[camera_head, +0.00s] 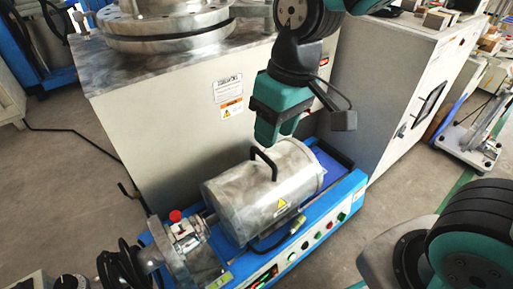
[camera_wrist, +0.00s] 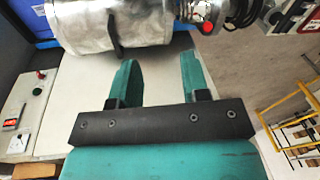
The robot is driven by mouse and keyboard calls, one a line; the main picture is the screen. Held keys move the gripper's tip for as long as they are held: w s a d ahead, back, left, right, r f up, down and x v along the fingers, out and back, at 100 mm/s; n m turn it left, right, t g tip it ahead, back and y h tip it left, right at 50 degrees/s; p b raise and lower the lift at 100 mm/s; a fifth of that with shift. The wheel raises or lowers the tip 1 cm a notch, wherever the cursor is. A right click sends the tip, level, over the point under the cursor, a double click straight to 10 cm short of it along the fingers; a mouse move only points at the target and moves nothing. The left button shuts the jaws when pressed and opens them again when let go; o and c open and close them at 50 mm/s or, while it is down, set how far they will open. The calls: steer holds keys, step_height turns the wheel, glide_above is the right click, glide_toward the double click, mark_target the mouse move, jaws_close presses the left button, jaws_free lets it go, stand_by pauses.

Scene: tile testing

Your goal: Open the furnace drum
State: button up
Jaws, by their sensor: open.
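The furnace drum (camera_head: 265,190) is a silver cylinder lying on its side on a blue machine base, with a yellow warning label. A black handle (camera_head: 264,164) arches over its upper side. The drum looks closed. In the wrist view the drum (camera_wrist: 85,22) shows at the top, beyond my fingertips, with the dark handle (camera_wrist: 113,38) across it. My gripper (camera_head: 277,132) is above the drum, near the handle, and apart from it. In the wrist view my gripper (camera_wrist: 158,68) has its two teal fingers spread wide with nothing between them.
The blue base (camera_head: 318,218) carries buttons along its front. A red knob (camera_head: 175,215) and black cables (camera_head: 122,265) are at its left end. A large grey cabinet (camera_head: 170,120) stands close behind the drum, and a white cabinet (camera_head: 395,85) at right.

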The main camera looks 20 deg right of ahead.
mark_target(266, 157)
steer(key=w+f+m+h+p, duration=0.1)
steer(key=w+f+h+p, duration=0.1)
steer(key=w, duration=0.4)
steer(key=w+f+m+h+p, duration=0.1)
steer(key=w+f+h+p, duration=0.15)
steer(key=w, duration=0.35)
steer(key=shift+y, duration=0.25)
steer(key=d+f+b, duration=0.1)
steer(key=f+b, duration=0.1)
steer(key=f, duration=0.3)
steer(key=w+d+f+b, duration=0.1)
steer(key=f+b, duration=0.1)
steer(key=f, duration=0.4)
steer(key=d+f+b, duration=0.1)
steer(key=d+f, duration=0.1)
steer(key=f, duration=0.3)
steer(key=shift+w+f+b, duration=0.3)
steer(key=shift+w+b, duration=0.05)
steer(key=shift+b, duration=0.05)
jaws_close()
